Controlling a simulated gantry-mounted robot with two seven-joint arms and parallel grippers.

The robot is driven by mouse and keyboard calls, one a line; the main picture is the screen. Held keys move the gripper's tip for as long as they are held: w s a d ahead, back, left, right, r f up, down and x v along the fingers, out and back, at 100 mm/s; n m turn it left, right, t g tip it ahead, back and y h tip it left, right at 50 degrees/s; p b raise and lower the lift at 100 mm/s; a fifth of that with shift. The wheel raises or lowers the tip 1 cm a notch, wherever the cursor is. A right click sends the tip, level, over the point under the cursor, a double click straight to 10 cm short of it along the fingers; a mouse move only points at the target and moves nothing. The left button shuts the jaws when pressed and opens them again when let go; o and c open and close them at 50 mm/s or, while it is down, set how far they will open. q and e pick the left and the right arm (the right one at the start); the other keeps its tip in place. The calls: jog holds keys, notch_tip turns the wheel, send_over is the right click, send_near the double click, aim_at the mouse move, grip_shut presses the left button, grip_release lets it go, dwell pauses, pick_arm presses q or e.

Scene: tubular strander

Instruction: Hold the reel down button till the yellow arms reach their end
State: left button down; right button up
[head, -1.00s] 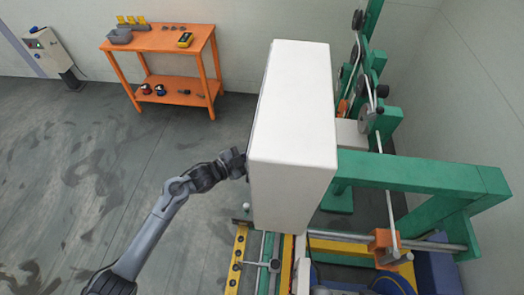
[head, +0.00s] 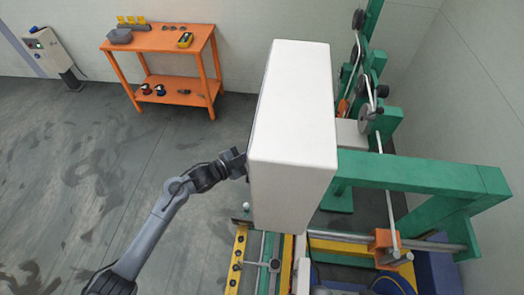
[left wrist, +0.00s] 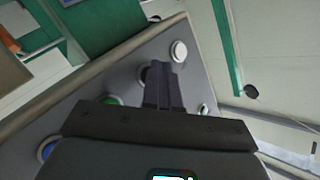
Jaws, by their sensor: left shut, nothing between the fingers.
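A white control box (head: 292,120) stands in the middle of the head view, and its button face is turned left, out of that view. My left gripper (head: 240,164) is at that face. In the left wrist view the face is a grey panel (left wrist: 200,75) with a white button (left wrist: 179,51), a green button (left wrist: 113,101), a blue button (left wrist: 47,148) and a dark button (left wrist: 145,74). My shut, empty left fingers (left wrist: 161,66) overlap the dark button; contact cannot be told. No button label is readable. Yellow bars (head: 238,258) show below the box; whether they are the arms is unclear. My right gripper is not in view.
A green machine frame (head: 420,177) with rollers and an orange block (head: 385,243) stands right of the box. An orange table (head: 160,40) with small items is at the back left. The grey floor left of the box is clear.

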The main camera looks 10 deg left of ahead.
pick_arm(q)
jog(key=shift+a, duration=0.8)
jog(key=shift+s+a, duration=0.15)
jog(key=shift+a, duration=1.1)
jog(key=shift+s+a, duration=0.1)
jog(key=shift+a, duration=1.15)
